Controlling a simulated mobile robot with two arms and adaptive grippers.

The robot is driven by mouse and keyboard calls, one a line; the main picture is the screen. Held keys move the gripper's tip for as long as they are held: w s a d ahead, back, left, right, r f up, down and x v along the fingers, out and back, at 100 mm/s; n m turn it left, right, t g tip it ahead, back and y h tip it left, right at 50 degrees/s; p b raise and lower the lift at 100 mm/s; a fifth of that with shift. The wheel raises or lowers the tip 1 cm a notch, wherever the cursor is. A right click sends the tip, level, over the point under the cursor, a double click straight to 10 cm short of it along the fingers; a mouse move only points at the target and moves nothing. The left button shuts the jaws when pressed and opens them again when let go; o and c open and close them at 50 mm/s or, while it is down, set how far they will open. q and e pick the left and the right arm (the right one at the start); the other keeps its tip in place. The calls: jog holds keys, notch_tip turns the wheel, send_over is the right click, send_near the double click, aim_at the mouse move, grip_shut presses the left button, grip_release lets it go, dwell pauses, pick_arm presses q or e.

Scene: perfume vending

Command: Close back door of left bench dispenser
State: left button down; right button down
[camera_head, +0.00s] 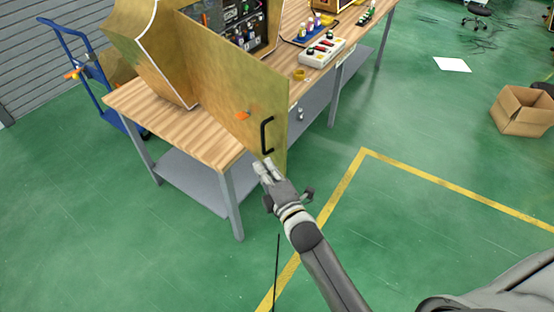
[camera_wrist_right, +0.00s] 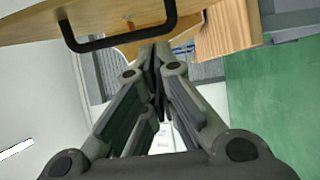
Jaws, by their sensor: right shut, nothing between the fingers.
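The left bench dispenser (camera_head: 140,45) is a gold-brown cabinet on the wooden bench, with dark inner parts and small items showing. Its back door (camera_head: 230,80) stands swung open, reaching out past the bench's near edge. The door has a black handle (camera_head: 264,136) and an orange piece on its face. My right gripper (camera_head: 263,168) is shut and empty, just below the handle by the door's lower corner. In the right wrist view the handle (camera_wrist_right: 122,42) crosses above the shut fingertips (camera_wrist_right: 155,52); I cannot tell whether they touch the door. My left gripper is not in view.
The bench (camera_head: 200,130) holds a white tray (camera_head: 323,52) with coloured items and a yellow ring (camera_head: 299,74) to the right. A blue hand truck (camera_head: 85,75) stands at left. A cardboard box (camera_head: 522,110) sits at far right. The green floor in front is clear.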

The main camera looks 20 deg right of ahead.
aim_at(278, 162)
jog(key=shift+w+d+p, duration=0.25)
jog(key=shift+w+d, duration=0.05)
jog(key=shift+d, duration=0.65)
jog(key=shift+w+d+p, duration=0.2)
jog(key=shift+w+d, duration=0.05)
jog(key=shift+d, duration=0.65)
jog(key=shift+d, duration=0.15)
